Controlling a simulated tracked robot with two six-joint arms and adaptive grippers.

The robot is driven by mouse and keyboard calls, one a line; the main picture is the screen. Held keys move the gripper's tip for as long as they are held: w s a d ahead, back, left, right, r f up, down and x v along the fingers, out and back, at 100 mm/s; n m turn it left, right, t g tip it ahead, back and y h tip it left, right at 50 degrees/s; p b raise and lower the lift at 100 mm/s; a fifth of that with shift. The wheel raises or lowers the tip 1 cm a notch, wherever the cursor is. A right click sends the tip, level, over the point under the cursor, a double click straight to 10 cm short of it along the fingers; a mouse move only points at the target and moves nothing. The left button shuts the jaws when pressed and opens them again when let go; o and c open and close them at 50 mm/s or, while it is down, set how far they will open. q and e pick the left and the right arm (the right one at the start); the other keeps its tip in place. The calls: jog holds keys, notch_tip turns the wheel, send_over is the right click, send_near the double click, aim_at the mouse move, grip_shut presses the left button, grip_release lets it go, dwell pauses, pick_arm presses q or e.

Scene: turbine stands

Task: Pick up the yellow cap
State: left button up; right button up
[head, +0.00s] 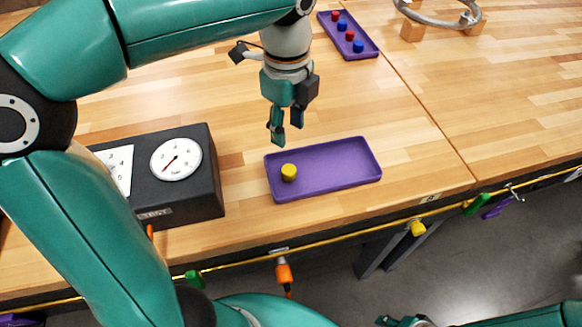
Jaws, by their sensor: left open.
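The yellow cap (289,172) is a small round piece. It stands in the left part of a shallow purple tray (345,179) near the front of the wooden bench. My left gripper (286,130) hangs above the bench at the tray's back left side, with its fingers pointing down. It is open and empty, apart from the cap. At the bottom edge of the head view, a small part of my right arm (530,315) shows. The right gripper's fingers cannot be made out clearly.
A black test box (200,190) with white dials stands left of the tray. A second purple tray (361,53) with red and blue caps lies at the back. A metal ring (440,20) on wooden blocks is at the back right. The bench right of the tray is clear.

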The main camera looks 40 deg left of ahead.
aim_at(289, 169)
pick_arm(q)
notch_tip(289, 169, down, 8)
jog(key=shift+w+b, duration=0.15)
jog(key=shift+b, duration=0.15)
jog(key=shift+s+f, duration=0.2)
jog(key=shift+f, duration=2.35)
jog(key=shift+d, duration=0.1)
jog(key=c, duration=0.6)
